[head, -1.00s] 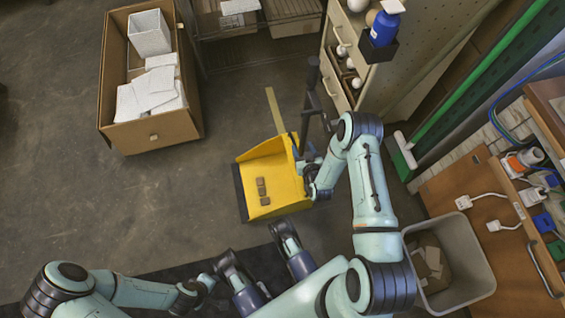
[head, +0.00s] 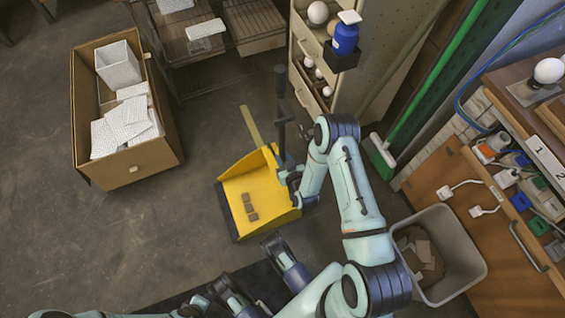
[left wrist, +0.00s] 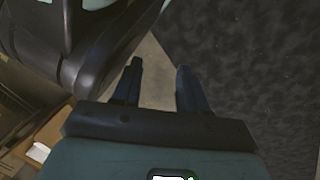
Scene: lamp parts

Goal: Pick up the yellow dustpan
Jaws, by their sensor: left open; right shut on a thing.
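My right gripper (head: 294,183) is at the pan's right back side, near the foot of the handle, and is shut on the dustpan. The fingertips are partly hidden by the arm, so the exact grip point is unclear. My left gripper (left wrist: 158,85) shows in the left wrist view, its two dark fingers apart with nothing between them.
An open cardboard box (head: 125,165) with white pieces stands at left. A drawer cabinet (head: 308,85) with a blue bottle (head: 345,38) is behind. A grey bin (head: 445,285) and wooden workbench (head: 520,250) stand at right. The floor left of the dustpan is clear.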

